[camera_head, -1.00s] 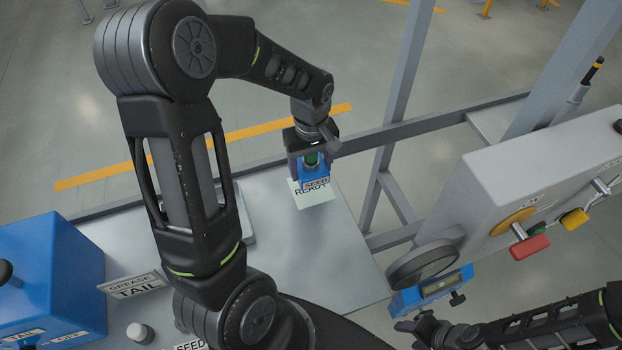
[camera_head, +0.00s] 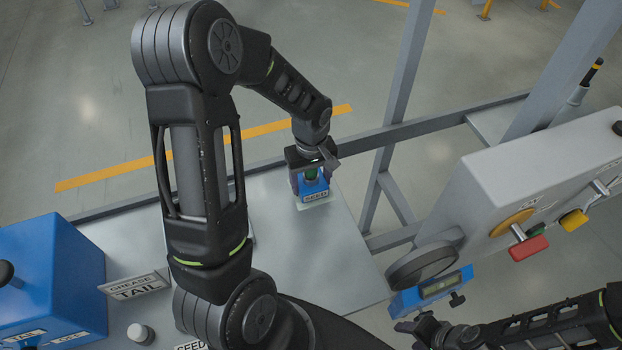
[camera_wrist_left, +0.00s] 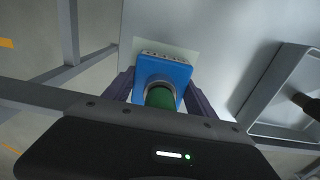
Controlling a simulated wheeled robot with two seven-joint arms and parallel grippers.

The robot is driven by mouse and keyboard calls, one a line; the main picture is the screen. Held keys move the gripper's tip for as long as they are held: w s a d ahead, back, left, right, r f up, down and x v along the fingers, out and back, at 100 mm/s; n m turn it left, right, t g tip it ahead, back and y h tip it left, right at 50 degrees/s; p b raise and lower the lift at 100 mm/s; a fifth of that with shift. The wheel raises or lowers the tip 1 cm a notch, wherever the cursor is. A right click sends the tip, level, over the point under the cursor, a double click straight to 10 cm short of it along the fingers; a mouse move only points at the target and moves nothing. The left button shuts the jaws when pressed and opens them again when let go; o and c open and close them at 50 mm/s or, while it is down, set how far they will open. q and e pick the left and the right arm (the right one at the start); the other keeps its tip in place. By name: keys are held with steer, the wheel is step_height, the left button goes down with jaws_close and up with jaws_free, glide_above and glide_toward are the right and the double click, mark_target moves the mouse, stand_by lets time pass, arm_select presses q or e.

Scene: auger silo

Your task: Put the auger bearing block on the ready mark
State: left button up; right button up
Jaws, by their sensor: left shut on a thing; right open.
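The block also shows between the fingers in the left wrist view (camera_wrist_left: 163,72). The ready mark is a pale card (camera_head: 318,204), mostly covered by the block and gripper; its edge also shows in the left wrist view (camera_wrist_left: 188,50). I cannot tell whether the block touches it. My right gripper (camera_head: 425,330) is open at the lower right, partly seen.
A grey control box (camera_head: 550,185) with a red handle (camera_head: 528,247) is at the right. Grey frame posts stand behind the table.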

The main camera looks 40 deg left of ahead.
arm_select(q)
steer(key=o, duration=1.3)
steer(key=shift+f, duration=0.2)
steer(key=shift+c, duration=0.2)
steer(key=o, duration=0.5)
steer(key=shift+r, duration=0.1)
steer(key=shift+c, duration=0.2)
step_height(320, 180, up, 11)
steer(key=shift+r, duration=0.65)
